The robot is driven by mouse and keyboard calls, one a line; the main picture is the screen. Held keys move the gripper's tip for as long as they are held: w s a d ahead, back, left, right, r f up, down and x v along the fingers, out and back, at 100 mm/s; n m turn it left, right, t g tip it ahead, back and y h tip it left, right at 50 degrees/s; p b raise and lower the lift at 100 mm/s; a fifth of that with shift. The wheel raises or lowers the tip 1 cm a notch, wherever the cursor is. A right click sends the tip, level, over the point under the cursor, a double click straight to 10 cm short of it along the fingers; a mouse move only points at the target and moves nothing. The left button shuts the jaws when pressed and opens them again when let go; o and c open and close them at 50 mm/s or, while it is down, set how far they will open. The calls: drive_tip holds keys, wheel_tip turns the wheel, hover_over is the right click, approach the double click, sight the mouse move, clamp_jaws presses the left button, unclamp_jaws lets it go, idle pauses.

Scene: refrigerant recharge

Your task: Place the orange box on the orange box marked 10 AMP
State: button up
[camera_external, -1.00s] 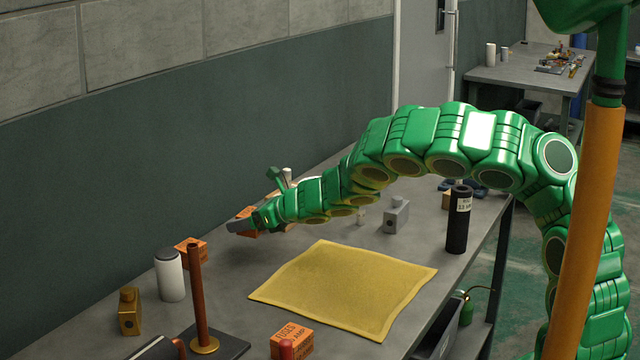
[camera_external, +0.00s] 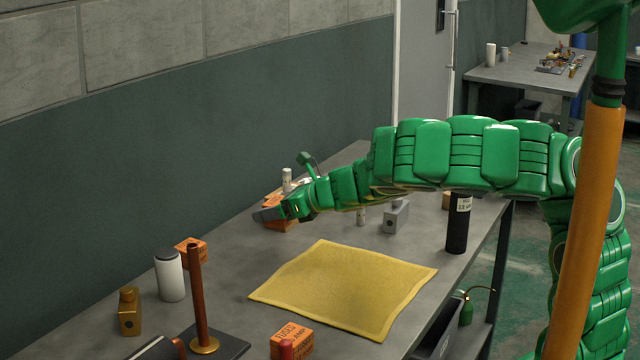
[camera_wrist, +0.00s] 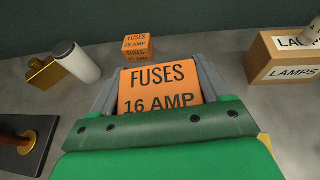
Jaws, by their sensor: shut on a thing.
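My gripper (camera_external: 268,214) is shut on an orange box (camera_wrist: 158,88) marked FUSES 16 AMP, held between both fingers in the wrist view. A second orange box (camera_external: 191,250) sits by the wall behind the white cylinder.
A white cylinder (camera_external: 170,276) and a brass weight (camera_external: 129,311) stand left, near a brown post (camera_external: 198,300). A LAMPS box (camera_wrist: 288,62) is right of my gripper in the wrist view. A yellow cloth (camera_external: 345,287) lies mid-table; a black cylinder (camera_external: 457,225) stands right.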

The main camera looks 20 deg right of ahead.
drive_tip(key=shift+s+d+r, duration=0.25)
drive_tip(key=shift+s, duration=0.35)
